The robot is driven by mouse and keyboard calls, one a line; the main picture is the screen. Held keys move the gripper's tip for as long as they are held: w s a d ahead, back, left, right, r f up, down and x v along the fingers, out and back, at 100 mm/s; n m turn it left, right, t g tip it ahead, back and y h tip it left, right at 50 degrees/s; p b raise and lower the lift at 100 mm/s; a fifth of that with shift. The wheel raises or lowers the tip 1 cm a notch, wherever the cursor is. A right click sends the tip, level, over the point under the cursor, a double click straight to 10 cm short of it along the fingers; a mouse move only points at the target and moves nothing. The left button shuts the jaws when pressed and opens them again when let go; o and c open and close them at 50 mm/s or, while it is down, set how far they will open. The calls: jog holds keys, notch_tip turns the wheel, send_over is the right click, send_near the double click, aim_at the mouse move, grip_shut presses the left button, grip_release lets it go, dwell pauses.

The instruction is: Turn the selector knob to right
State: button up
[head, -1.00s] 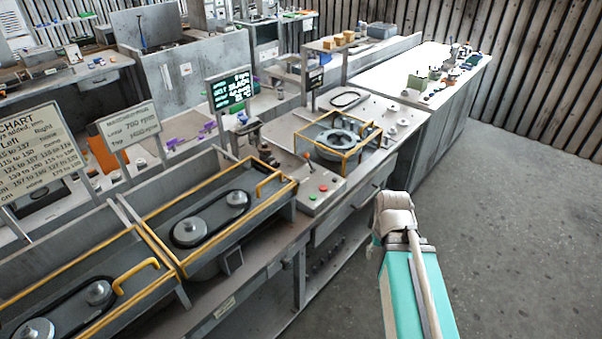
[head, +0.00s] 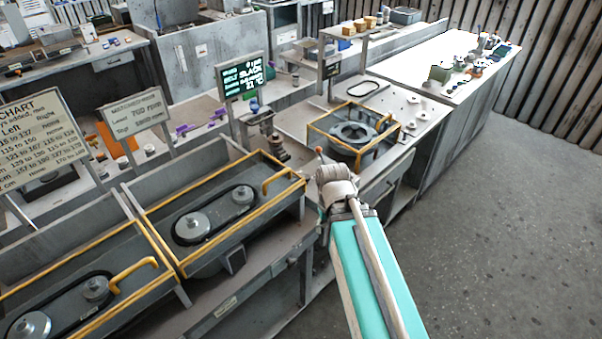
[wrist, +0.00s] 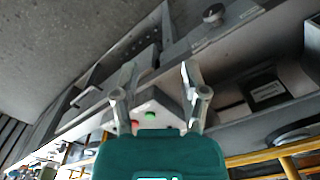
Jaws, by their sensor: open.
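The grey control box shows in the wrist view (wrist: 158,103), between and beyond the fingers of my gripper (wrist: 153,84). A red button (wrist: 135,125) and a green button (wrist: 150,115) are on it. My gripper is open and empty, with its fingers spread wide. In the head view a small lever with an orange tip (head: 318,151) stands just above my pale wrist, which hides most of the control box and my fingers. I cannot make out a selector knob for certain in either view.
Yellow-railed belt trays (head: 160,240) stand left of my arm. A yellow-framed blower housing (head: 352,133) sits on the bench behind it. A lit display (head: 241,77) stands behind the trays. The floor (head: 480,220) at right is clear.

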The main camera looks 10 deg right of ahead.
jog(key=o, duration=0.3)
jog(key=shift+w+r, duration=0.1)
jog(key=shift+w, duration=0.05)
jog(key=shift+o, duration=0.2)
notch_tip(320, 180, up, 7)
jog(key=n+p, duration=0.8)
jog(key=n, duration=0.5)
send_over(306, 176)
jog(key=shift+r, duration=0.2)
jog(key=shift+f+b, duration=0.1)
jog(key=shift+b, duration=0.25)
notch_tip(306, 176, down, 14)
jog(key=b, duration=1.3)
jog(key=shift+r+b, duration=0.2)
jog(key=shift+b, duration=0.1)
